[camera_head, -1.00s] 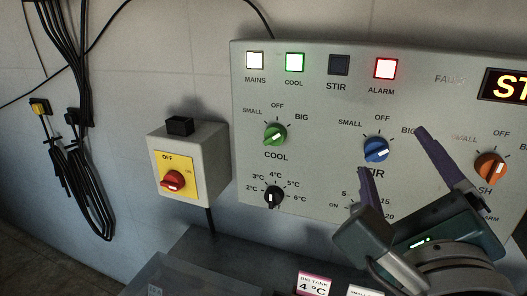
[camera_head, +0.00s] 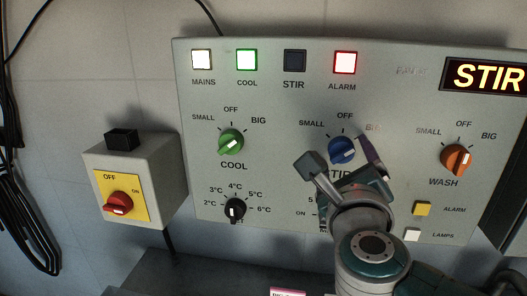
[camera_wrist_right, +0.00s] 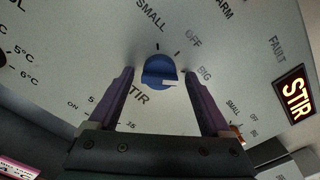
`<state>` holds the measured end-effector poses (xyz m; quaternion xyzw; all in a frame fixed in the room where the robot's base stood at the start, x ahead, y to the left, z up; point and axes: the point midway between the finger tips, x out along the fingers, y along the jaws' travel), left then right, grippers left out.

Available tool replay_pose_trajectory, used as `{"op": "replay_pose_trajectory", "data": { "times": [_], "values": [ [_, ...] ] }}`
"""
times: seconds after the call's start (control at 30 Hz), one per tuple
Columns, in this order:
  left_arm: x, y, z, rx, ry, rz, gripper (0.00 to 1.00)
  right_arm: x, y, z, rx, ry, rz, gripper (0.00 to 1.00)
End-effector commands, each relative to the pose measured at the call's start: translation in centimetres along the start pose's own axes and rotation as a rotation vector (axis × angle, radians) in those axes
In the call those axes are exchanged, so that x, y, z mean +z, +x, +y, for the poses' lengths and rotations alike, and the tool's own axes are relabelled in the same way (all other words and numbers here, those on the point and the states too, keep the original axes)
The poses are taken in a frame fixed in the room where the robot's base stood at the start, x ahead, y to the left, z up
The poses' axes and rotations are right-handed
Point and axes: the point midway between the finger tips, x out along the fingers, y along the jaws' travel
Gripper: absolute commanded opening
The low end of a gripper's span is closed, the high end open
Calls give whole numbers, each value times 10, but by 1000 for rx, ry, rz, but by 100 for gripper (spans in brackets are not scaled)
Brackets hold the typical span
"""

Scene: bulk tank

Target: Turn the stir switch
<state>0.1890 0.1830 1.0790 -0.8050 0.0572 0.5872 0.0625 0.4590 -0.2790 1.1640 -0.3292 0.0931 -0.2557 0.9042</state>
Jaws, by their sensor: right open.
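The blue stir switch (camera_head: 341,150) is a round knob with a white mark, on the grey control panel (camera_head: 285,200), with SMALL, OFF and BIG printed around it. My right gripper (camera_head: 338,156) reaches up from below in the head view, its wrist hiding part of the STIR label. In the right wrist view the blue knob (camera_wrist_right: 160,70) sits between the tips of my open right gripper (camera_wrist_right: 158,76). A gap shows on each side of the knob. The stir lamp (camera_head: 294,61) is dark. My left gripper is not in view.
The green cool knob (camera_head: 231,142) is to the left and the orange wash knob (camera_head: 457,158) to the right. A black dial (camera_head: 234,209) is below left. A box with a red switch (camera_head: 119,204) juts out at left. The display (camera_head: 487,76) reads STIR.

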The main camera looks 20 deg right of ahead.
Motion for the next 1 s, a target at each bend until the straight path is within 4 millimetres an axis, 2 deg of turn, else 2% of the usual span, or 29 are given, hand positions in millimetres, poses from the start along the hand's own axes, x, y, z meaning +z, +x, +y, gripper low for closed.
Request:
{"op": "replay_pose_trajectory", "data": {
  "times": [0.2,0.9,0.93,1.0],
  "values": [
    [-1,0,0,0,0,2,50,0,0,0,1,0,0,82],
    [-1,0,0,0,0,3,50,0,0,0,1,0,-1,4],
    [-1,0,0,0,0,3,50,0,0,0,1,0,-1,0],
    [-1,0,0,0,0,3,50,0,0,0,1,0,-1,0]
  ]
}}
